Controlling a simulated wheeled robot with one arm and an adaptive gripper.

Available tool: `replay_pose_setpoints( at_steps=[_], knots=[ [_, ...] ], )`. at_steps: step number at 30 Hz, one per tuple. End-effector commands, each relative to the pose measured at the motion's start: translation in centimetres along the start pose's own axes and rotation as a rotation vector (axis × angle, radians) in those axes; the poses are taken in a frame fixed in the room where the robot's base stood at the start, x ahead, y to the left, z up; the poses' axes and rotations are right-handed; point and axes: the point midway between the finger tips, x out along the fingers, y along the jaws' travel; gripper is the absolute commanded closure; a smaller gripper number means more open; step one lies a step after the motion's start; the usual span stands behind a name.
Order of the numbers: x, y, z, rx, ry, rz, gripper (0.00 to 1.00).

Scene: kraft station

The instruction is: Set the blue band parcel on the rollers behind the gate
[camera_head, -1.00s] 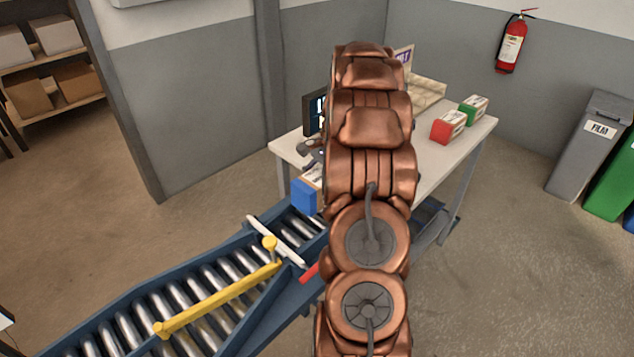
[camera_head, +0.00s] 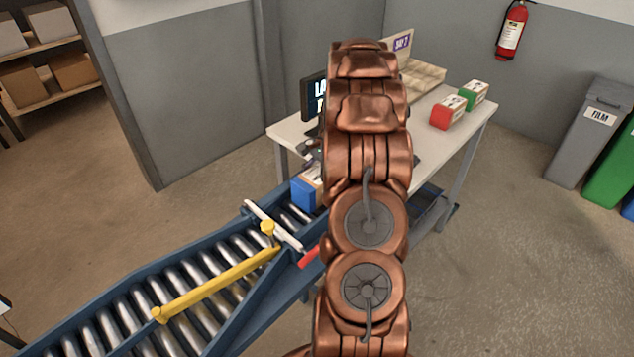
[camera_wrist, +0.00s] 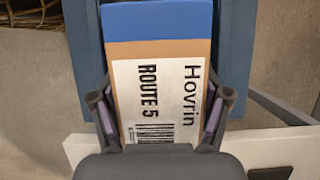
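The blue band parcel (camera_wrist: 160,70) is a brown box with a blue end and a white label reading Hovrin, ROUTE 5. My gripper (camera_wrist: 158,112) has its fingers against both sides of it, shut on it. In the head view the parcel (camera_head: 305,193) shows its blue end just beyond the gate (camera_head: 272,225), a white bar with a red end across the rollers (camera_head: 180,285). The parcel is over the conveyor end near the table; whether it touches the rollers I cannot tell. My arm hides most of the gripper there.
A yellow bar (camera_head: 215,286) lies slantwise over the near rollers. The blue conveyor rails (camera_wrist: 240,50) run along both sides of the parcel. The white table (camera_head: 462,130) behind holds a monitor (camera_head: 313,97), a red box (camera_head: 442,115) and a green box (camera_head: 472,95).

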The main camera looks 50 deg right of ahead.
Motion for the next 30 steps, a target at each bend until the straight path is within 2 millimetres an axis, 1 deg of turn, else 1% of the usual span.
replay_pose_setpoints(
  at_steps=[1,6,15,18,20,23,30],
  knots=[
    [0.0,0.0,0.0,0.0,0.0,0.0,0.17],
    [0.0,0.0,0.0,0.0,0.0,0.0,0.0],
    [0.0,0.0,0.0,0.0,0.0,0.0,0.0],
    [-0.3,0.0,0.0,-0.001,0.001,-0.001,0.0],
    [-0.8,-0.1,-0.1,-0.001,0.001,-0.002,0.0],
    [-2.0,-0.1,-0.1,-0.001,0.003,-0.005,0.0],
    [-5.7,-0.1,0.0,-0.001,0.001,-0.002,0.0]
  ],
)
